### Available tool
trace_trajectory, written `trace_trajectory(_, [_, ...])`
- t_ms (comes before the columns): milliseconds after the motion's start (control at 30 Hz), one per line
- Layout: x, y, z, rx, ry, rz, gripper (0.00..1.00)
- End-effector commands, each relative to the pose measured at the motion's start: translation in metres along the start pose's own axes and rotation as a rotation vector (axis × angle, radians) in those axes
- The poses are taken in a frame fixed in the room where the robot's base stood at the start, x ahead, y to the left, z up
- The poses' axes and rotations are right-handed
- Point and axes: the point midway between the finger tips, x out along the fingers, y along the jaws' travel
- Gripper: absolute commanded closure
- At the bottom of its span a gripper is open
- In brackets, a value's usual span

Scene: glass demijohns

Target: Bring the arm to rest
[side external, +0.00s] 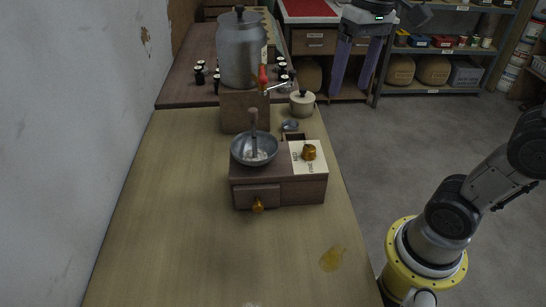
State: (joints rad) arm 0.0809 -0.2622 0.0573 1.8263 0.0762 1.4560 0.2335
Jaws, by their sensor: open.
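My gripper (350,88) hangs in the air at the upper right, with its two long purple fingers pointing down. The fingers are well apart and nothing shows between them. It is to the right of the bench, apart from everything on it. My arm's yellow-ringed base stands at the lower right, and part of the arm between base and gripper is out of frame.
A wooden box (277,190) with a metal bowl (255,148) and brass knobs sits mid-bench. Behind it are a lidded metal vessel (240,55) with a red-handled tap, a cream pot (302,102) and small dark bottles. The bench's front (190,260) is mostly clear.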

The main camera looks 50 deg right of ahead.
Motion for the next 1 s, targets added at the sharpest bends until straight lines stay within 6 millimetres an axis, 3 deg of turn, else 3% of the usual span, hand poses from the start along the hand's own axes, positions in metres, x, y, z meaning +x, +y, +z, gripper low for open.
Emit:
trace_trajectory(33, [0.001,0.003,0.018,-0.030,0.049,-0.006,0.25])
trace_trajectory(200, [0.021,0.014,0.064,-0.134,0.205,-0.019,0.25])
trace_trajectory(400, [0.062,0.029,0.094,-0.251,0.353,-0.016,0.25])
trace_trajectory(567, [0.086,0.033,0.092,-0.310,0.396,0.001,0.25])
trace_trajectory(1000, [0.082,0.031,0.085,-0.334,0.430,0.001,0.25])
